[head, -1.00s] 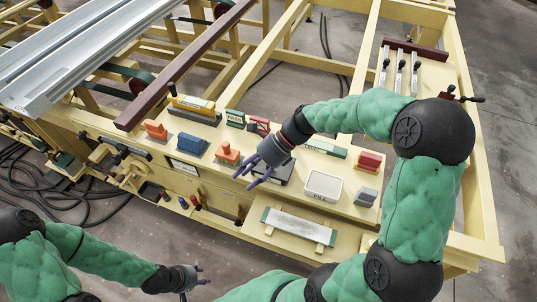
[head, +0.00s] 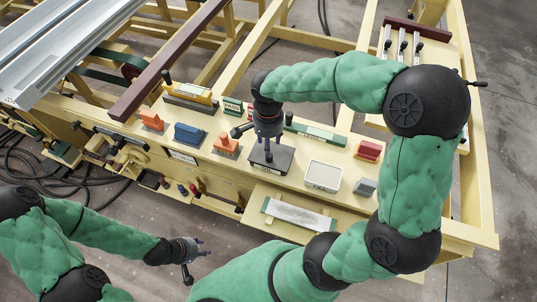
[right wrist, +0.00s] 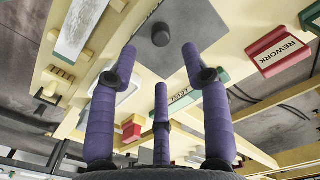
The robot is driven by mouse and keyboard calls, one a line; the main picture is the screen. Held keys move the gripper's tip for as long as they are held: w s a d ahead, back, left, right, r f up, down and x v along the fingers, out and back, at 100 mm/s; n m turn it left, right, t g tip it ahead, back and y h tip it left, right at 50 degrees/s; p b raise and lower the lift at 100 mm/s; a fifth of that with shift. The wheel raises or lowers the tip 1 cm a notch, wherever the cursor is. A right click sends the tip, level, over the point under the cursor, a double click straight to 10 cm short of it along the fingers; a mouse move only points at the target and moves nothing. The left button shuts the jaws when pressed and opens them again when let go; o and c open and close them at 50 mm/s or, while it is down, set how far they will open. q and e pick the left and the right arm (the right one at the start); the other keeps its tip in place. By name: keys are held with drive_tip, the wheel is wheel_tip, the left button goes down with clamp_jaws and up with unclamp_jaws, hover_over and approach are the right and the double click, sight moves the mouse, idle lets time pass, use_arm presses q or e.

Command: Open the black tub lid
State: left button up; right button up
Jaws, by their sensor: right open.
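The black tub (head: 283,165) stands on the cream bench, with its dark flat lid on top. In the right wrist view the lid (right wrist: 205,22) has a short round knob (right wrist: 161,34) in its middle. My right gripper (head: 267,148) is over the tub, pointing down, and hides part of the lid in the head view. Its purple fingers (right wrist: 160,62) are spread and empty, with the knob just past the tips, between the two side fingers. My left gripper (head: 199,255) is open and empty, low in front of the bench.
A white tray (head: 323,176) stands right of the tub, with a red box (head: 369,150) and grey block (head: 365,187) beyond. An orange block (head: 226,144) and blue box (head: 189,134) are to the left. A red REWORK box (right wrist: 280,50) shows in the right wrist view.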

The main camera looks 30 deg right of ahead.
wheel_tip(320, 180, down, 8)
drive_tip(key=shift+f+b, duration=0.2)
drive_tip(key=shift+b, duration=0.45)
drive_tip(key=shift+c, duration=0.3)
clamp_jaws()
